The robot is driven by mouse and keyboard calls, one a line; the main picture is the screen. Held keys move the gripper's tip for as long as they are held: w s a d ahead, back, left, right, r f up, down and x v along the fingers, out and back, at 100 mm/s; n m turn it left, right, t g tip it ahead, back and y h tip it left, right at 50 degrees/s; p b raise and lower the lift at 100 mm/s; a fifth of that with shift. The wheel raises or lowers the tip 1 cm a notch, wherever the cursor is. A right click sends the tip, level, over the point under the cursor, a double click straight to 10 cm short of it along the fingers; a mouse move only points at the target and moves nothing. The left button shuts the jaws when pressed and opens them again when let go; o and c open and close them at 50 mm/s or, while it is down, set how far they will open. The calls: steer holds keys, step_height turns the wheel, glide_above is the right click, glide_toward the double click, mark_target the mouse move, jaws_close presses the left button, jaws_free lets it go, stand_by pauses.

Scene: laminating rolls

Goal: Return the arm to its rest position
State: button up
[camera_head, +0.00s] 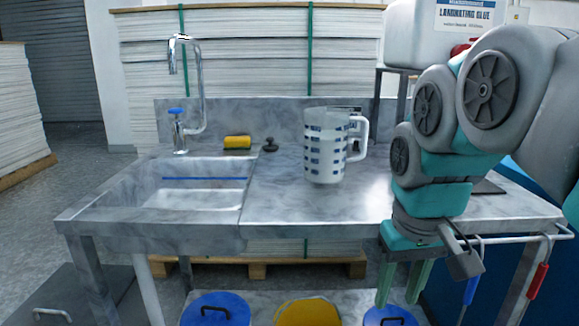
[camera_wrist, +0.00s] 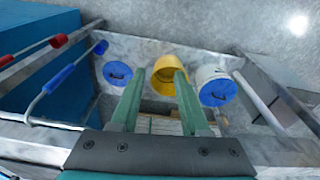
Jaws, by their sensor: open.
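My gripper (camera_head: 404,284) hangs fingers-down in front of the steel sink table's front edge (camera_head: 330,231), on the right side of the head view. Its two green fingers are apart with nothing between them. In the wrist view my gripper (camera_wrist: 155,80) also shows parted and empty, pointing toward the lidded buckets below. My arm is folded down from the right of the head view and covers part of the table's right end.
A measuring jug (camera_head: 326,146) stands on the table, with a sponge (camera_head: 237,142) and tap (camera_head: 188,95) to its left. Rails with red (camera_head: 537,281) and blue handles are right of my gripper. Blue (camera_head: 216,310) and yellow (camera_head: 308,312) lids sit below.

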steer(key=s+f+m+g, duration=0.1)
steer(key=s+f+g, duration=0.2)
steer(key=s+f, duration=1.1)
step_height(320, 180, down, 4)
steer(key=shift+s+a+f, duration=0.25)
steer(key=shift+s+a, duration=0.05)
steer(key=shift+s, duration=0.05)
